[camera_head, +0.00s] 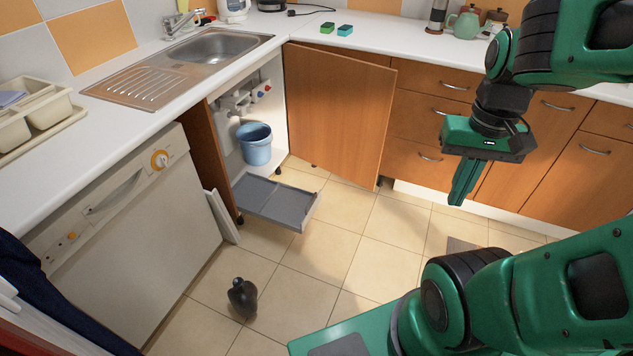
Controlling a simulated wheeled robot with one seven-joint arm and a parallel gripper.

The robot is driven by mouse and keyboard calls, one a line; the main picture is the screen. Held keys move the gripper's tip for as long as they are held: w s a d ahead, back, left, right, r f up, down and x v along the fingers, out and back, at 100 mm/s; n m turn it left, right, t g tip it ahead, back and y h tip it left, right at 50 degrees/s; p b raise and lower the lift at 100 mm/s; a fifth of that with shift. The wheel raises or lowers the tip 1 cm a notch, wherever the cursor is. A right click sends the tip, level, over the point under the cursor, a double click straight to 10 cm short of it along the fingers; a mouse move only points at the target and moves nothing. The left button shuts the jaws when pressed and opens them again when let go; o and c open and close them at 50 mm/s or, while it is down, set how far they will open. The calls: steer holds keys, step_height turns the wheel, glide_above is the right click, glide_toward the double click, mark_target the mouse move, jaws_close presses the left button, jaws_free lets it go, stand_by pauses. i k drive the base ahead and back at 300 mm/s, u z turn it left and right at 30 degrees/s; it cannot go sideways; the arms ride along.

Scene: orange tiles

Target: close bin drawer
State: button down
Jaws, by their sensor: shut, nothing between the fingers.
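The bin drawer (271,203) is a low grey tray pulled out at the bottom of the open cabinet under the sink. Its front edge stands out over the floor tiles. A blue bucket (255,143) stands inside the cabinet behind the tray. The cabinet door (340,100) is swung open to the right. My gripper (462,203) is green, points down and is shut and empty. It hangs in front of the right-hand cabinets, to the right of the drawer and well apart from it.
A dark bottle-like object (242,297) is on the floor in front of the drawer. A white dishwasher (125,225) stands left of the cabinet. A pale panel (221,216) leans beside the drawer. The tiled floor (345,215) between the drawer and my gripper is clear.

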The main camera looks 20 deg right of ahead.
mark_target(289, 207)
steer(key=z, duration=0.1)
steer(key=i, duration=1.05)
steer(key=z, duration=0.15)
